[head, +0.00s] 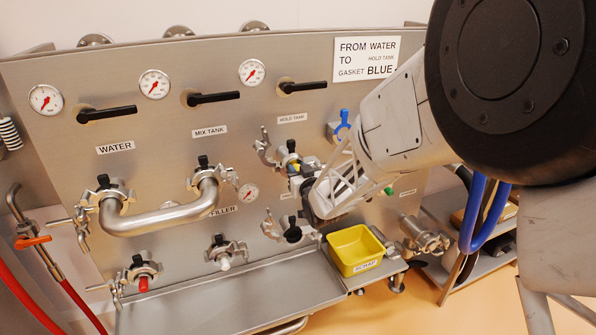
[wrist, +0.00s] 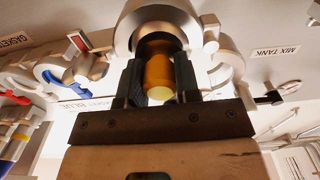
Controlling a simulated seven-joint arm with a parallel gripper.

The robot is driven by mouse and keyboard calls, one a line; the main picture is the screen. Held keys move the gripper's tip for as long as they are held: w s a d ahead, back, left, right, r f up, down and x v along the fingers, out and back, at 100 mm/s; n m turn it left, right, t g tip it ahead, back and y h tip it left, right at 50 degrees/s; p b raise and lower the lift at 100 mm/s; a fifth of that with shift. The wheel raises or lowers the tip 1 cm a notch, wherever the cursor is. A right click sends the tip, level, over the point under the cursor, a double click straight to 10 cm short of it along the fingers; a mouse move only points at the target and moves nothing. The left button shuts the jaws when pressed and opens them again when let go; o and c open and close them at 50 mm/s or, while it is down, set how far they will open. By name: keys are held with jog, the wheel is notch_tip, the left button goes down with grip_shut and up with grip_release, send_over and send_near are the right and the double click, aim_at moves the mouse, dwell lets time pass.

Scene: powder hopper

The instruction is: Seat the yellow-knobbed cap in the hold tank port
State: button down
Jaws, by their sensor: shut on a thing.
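The yellow knob (wrist: 158,72) of the cap is between the two fingers of my gripper (wrist: 158,82) in the wrist view, and the jaws are shut on it. A silvery round rim (wrist: 128,40) arches around the knob's far end. In the head view my gripper (head: 299,177) is at the panel, just below the hold tank label (head: 291,118). The hold tank port's open clamp (head: 265,147) shows beside it. My gripper and arm hide most of the port and cap, so I cannot tell whether the cap touches or sits in it.
A bent steel pipe (head: 160,218) joins the water and mix tank ports at left. A yellow scrap bin (head: 345,240) stands below my gripper. A blue-handled fitting (head: 342,124) is to its upper right. A steel shelf (head: 235,295) runs along the panel's foot, its top clear.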

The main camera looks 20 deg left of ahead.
jog(key=shift+f, duration=0.4)
dwell(0.3)
jog(key=c, duration=0.8)
grip_release()
jog(key=shift+o, duration=0.2)
jog(key=shift+s+d, duration=0.1)
jog(key=shift+d, duration=0.05)
jog(key=v, duration=0.7)
jog(key=shift+s, duration=0.2)
jog(key=shift+d, duration=0.2)
